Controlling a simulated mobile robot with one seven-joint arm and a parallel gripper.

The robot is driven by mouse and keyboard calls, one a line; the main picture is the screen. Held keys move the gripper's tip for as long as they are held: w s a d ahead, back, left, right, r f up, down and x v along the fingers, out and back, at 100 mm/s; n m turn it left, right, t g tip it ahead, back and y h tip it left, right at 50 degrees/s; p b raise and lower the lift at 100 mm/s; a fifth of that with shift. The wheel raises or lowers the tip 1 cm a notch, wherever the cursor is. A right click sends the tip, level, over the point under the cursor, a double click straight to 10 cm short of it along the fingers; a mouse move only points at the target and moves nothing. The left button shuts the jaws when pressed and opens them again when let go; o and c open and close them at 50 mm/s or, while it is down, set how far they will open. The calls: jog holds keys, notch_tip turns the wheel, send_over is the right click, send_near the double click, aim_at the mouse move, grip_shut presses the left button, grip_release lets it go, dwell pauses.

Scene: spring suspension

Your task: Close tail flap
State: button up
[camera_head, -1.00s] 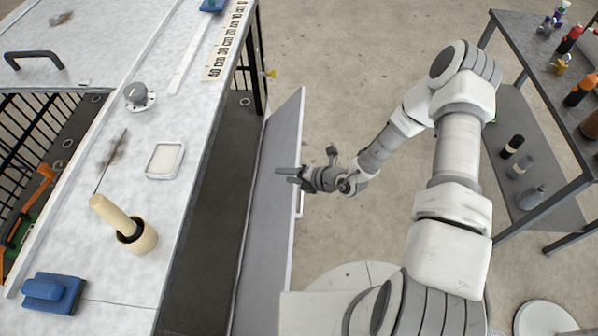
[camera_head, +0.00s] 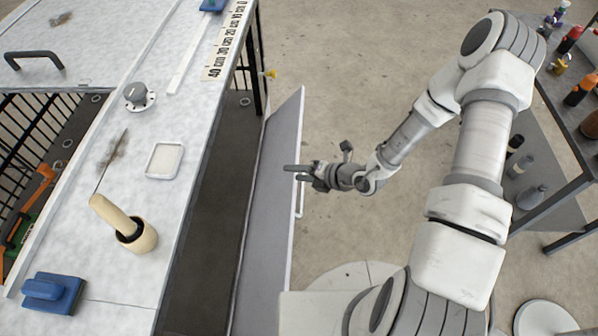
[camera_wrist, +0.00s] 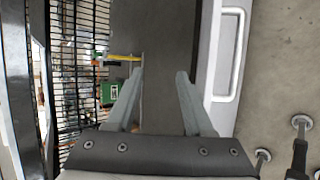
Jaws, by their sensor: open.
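The tail flap (camera_head: 267,215) is a long grey panel with a white edge, standing open along the right side of the bench, with a dark gap between it and the bench top. Its white handle (camera_head: 300,198) is on the outer side; the handle also shows upright in the wrist view (camera_wrist: 238,55), right of the fingers. My gripper (camera_head: 290,173) is at the flap's upper edge, its fingers reaching over that edge from the outer side. In the wrist view my gripper (camera_wrist: 161,78) is open with nothing between the fingers. Whether it touches the flap I cannot tell.
The bench top (camera_head: 190,120) holds a mortar with pestle (camera_head: 132,235), a blue brush (camera_head: 52,292), a white dish (camera_head: 164,160) and a ruler strip (camera_head: 228,40). A dark shelf table (camera_head: 560,80) with bottles stands at right. Bare floor lies beyond the flap.

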jog(key=shift+s+d+r, duration=0.15)
jog(key=shift+r, duration=0.1)
dwell(0.5)
